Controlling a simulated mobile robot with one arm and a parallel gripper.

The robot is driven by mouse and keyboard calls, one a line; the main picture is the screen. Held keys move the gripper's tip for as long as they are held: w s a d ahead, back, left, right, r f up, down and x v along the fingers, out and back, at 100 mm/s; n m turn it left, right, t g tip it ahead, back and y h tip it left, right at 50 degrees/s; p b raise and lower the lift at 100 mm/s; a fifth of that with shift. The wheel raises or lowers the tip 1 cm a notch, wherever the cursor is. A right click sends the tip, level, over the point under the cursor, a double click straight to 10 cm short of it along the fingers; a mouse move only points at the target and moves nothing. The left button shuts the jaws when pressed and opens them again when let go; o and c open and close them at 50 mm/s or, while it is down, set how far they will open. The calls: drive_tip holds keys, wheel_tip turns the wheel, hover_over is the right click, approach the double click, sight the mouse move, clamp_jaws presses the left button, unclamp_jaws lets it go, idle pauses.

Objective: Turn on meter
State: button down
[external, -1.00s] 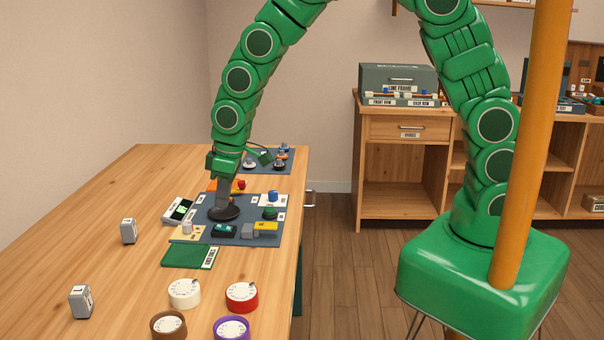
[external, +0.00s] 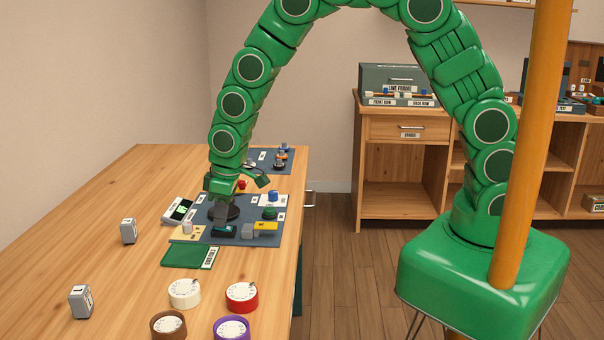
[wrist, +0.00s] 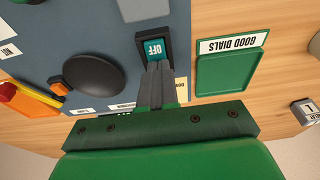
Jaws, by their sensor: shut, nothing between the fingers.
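A black rocker switch with a teal face marked OFF (wrist: 155,48) sits on the blue-grey mat (wrist: 70,25). It also shows in the external view as a small dark block (external: 224,231). My gripper (wrist: 158,68) is shut and empty, its grey fingertips right at the lower edge of the teal face. I cannot tell whether they touch it. In the external view my gripper (external: 221,221) points down just behind the switch. A white box with a green display (external: 180,210), possibly the meter, lies at the mat's left edge.
A black round disc (wrist: 82,67) lies beside the switch. A green tray labelled GOOD DIALS (wrist: 230,73) is on its other side. Several coloured dials, including a red one (external: 242,297), stand nearer the camera. The table's left part is mostly clear.

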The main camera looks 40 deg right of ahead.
sight(235, 235)
drive_tip(key=shift+w+a, duration=0.1)
drive_tip(key=shift+w+a+f+g+h, duration=0.1)
drive_tip(key=shift+f+g+h, duration=0.85)
drive_tip(key=shift+g+h, duration=0.45)
drive_tip(key=shift+f, duration=0.15)
drive_tip(key=shift+s+d+f, duration=0.2)
drive_tip(key=shift+s+d, duration=0.9)
wheel_tip(235, 235, up, 16)
drive_tip(key=w+a, duration=0.3)
